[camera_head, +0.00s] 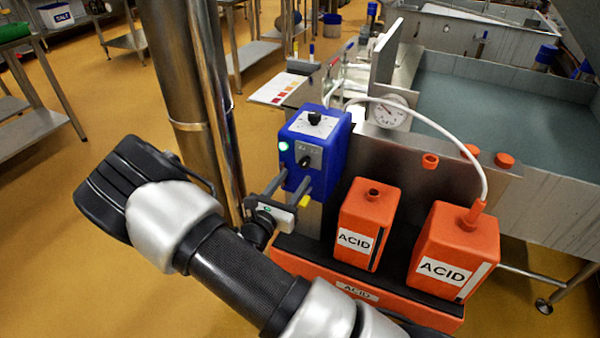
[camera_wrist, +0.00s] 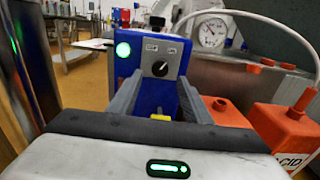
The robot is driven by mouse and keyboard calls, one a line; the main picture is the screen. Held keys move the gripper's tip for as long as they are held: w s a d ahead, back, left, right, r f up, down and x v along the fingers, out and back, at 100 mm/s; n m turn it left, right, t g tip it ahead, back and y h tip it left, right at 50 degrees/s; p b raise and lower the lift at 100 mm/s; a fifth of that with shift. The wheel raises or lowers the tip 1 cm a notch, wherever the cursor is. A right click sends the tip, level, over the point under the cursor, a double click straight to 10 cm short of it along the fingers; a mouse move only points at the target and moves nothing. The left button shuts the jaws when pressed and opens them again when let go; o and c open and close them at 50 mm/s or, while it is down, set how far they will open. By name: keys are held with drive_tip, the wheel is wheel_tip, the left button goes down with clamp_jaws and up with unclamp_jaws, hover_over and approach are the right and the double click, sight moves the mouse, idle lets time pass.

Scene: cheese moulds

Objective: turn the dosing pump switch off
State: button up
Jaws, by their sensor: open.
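The dosing pump (camera_head: 319,146) is a blue box with a black knob on its sloped top. Its grey front panel carries the dark rotary switch (camera_head: 306,160), which also shows in the wrist view (camera_wrist: 160,68). A green lamp (camera_head: 283,146) is lit at the panel's left; it also glows in the wrist view (camera_wrist: 123,49). My gripper (camera_head: 291,186) is open in front of the pump, and its fingers point at the pump's face. In the wrist view the two grey fingers (camera_wrist: 159,95) stand left and right, below the switch, with nothing seen between them.
Two orange acid canisters (camera_head: 364,228) (camera_head: 450,255) stand in an orange tray (camera_head: 345,286) right of the pump. A white hose (camera_head: 440,125) arches to the right canister. A dial gauge (camera_head: 390,110) and a steel vat (camera_head: 500,95) are behind. A steel column (camera_head: 180,85) rises left.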

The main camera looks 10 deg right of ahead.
sight(303, 166)
drive_tip(key=x, duration=0.5)
drive_tip(key=shift+w+b, duration=0.1)
drive_tip(key=shift+b, duration=0.25)
drive_tip(key=c, duration=1.1)
drive_tip(key=shift+o, duration=0.2)
